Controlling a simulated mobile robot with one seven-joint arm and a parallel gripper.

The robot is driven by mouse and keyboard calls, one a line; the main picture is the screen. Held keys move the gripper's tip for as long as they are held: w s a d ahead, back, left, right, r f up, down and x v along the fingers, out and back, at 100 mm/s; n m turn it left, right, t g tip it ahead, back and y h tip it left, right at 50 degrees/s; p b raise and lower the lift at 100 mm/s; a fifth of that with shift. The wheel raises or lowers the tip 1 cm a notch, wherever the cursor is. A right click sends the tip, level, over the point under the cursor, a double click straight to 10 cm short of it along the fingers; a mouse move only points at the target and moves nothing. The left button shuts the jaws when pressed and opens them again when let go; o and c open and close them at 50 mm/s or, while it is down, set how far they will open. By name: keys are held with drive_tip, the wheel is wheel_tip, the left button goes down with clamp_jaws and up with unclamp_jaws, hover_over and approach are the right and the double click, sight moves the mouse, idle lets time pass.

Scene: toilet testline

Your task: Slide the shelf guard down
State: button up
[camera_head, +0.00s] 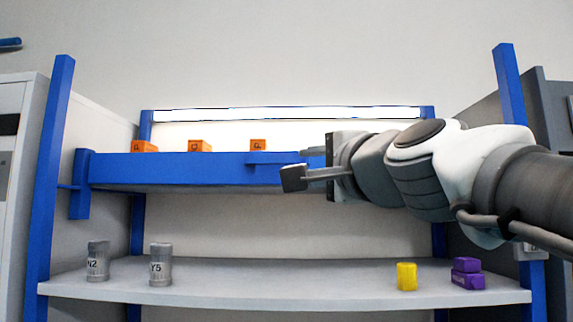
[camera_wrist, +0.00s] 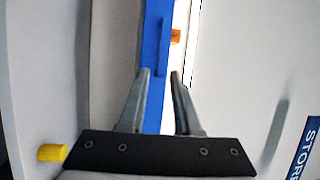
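The shelf guard (camera_head: 170,170) is a long blue bar across the front of the upper shelf, with a small raised blue handle (camera_head: 270,158) on its face. A blue bracket (camera_head: 79,185) joins its left end to the left post. My gripper (camera_head: 302,166) is at the right part of the guard, covering its right end. In the wrist view, the open fingers (camera_wrist: 160,76) appear on either side of the blue guard (camera_wrist: 151,28). The handle (camera_wrist: 162,46) shows just beyond the fingertips. I cannot tell whether the fingers touch the bar.
Orange blocks (camera_head: 200,146) sit on the upper shelf behind the guard. The lower shelf (camera_head: 270,291) holds grey canisters (camera_head: 161,264) at left, and a yellow piece (camera_head: 406,276) and purple blocks (camera_head: 467,273) at right. Blue posts (camera_head: 51,180) stand at both sides. The lower shelf's middle is clear.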

sight(276, 161)
drive_tip(key=p+x, duration=0.1)
drive_tip(key=x, duration=0.4)
drive_tip(key=p+x, duration=0.1)
drive_tip(key=x, duration=0.5)
drive_tip(key=r+p+x, duration=0.1)
drive_tip(key=p+x, duration=0.1)
drive_tip(key=x, duration=0.4)
drive_tip(key=shift+w+a, duration=0.1)
drive_tip(key=shift+w, duration=0.05)
clamp_jaws()
idle(1.0)
